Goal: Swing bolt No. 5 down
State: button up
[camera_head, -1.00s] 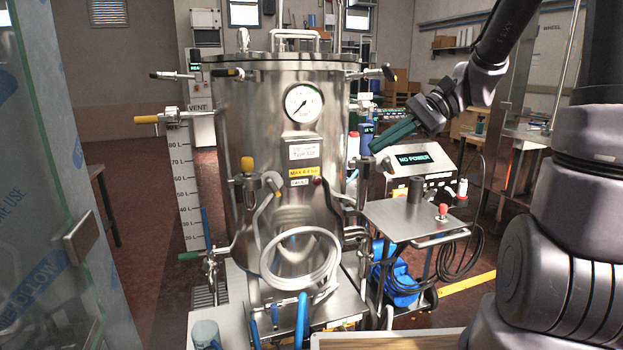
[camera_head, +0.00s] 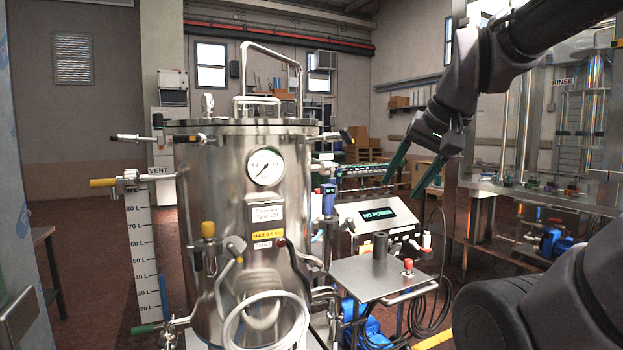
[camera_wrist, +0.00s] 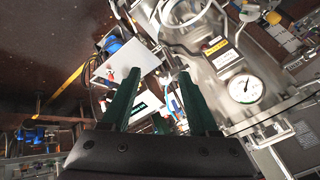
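A steel pressure vessel (camera_head: 225,190) with a lid stands left of centre in the head view. At its rim, a bolt-like rod with a dark end (camera_head: 130,138) sticks out to the left, and another (camera_head: 333,136) sticks out to the right. No bolt number is legible, so I cannot tell which is No. 5. My gripper (camera_head: 400,190) is right of the vessel, clear of the rim, its green fingers apart and pointing down-left. In the wrist view my gripper (camera_wrist: 160,74) is open with nothing held; the vessel's gauge (camera_wrist: 245,89) is to its right.
A control box reading NO POWER (camera_head: 376,215) and a small steel stand (camera_head: 375,277) with a red knob are below my gripper. A hose coil (camera_head: 263,322) hangs at the vessel's front. A rinse bench (camera_head: 540,195) stands at the right. A yellow-handled vent valve (camera_head: 103,183) juts left.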

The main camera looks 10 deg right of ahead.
jog(key=w+a+m+g+y, duration=0.2)
jog(key=w+a+m+y, duration=0.2)
jog(key=w+m+y, duration=0.15)
jog(key=m+t+y, duration=0.6)
jog(key=m+t, duration=0.1)
jog(key=m, duration=0.6)
send_near(344, 138)
jog(key=w+a, duration=0.1)
jog(key=w, duration=0.1)
jog(key=shift+w+a+r, duration=0.1)
jog(key=shift+w, duration=0.2)
jog(key=x, duration=1)
jog(key=shift+a, duration=0.15)
